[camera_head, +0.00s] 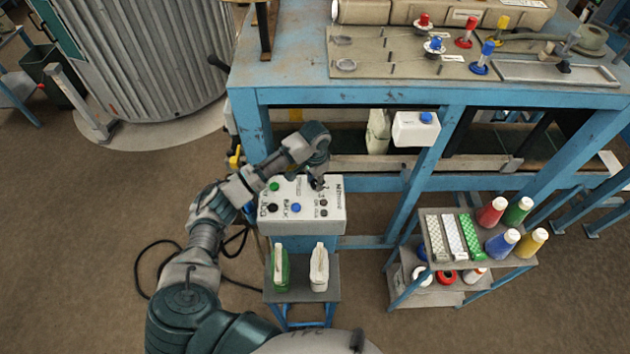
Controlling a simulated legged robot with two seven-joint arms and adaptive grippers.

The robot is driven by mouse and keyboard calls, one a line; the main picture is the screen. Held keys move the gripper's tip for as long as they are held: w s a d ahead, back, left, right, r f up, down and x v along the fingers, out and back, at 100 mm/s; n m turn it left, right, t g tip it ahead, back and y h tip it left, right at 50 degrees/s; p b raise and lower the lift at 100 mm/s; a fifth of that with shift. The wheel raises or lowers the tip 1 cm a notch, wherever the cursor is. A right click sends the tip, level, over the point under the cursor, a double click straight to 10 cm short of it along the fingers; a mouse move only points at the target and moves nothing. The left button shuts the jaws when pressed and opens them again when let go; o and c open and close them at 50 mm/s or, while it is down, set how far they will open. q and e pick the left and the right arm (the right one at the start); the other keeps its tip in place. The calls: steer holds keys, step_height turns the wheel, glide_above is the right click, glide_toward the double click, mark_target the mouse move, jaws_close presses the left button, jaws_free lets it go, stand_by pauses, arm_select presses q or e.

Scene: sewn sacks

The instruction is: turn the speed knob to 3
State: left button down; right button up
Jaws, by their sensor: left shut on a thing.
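A pale control box (335,222) stands on a blue stand below the workbench. Its face carries a green button (274,187), a blue button (296,208), a black button (272,208) and small dark controls on the right. My left gripper (318,183) reaches down to the upper right of the box and is shut on the speed knob there. The gripper covers most of the knob, and its pointer and the numbers around it are too small to read. My right gripper is not in view.
A blue workbench (290,95) with spools on top stands behind the box. Brown floor is open left, with a black cable.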

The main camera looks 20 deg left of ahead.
mark_target(315, 182)
arm_select(q)
steer(key=shift+f, duration=0.1)
stand_by(0.4)
steer(key=c, duration=0.9)
jaws_free()
steer(key=shift+o, duration=0.7)
steer(key=shift+w, duration=0.2)
step_height(315, 182, up, 12)
steer(key=shift+f, duration=0.15)
steer(key=shift+f, duration=0.1)
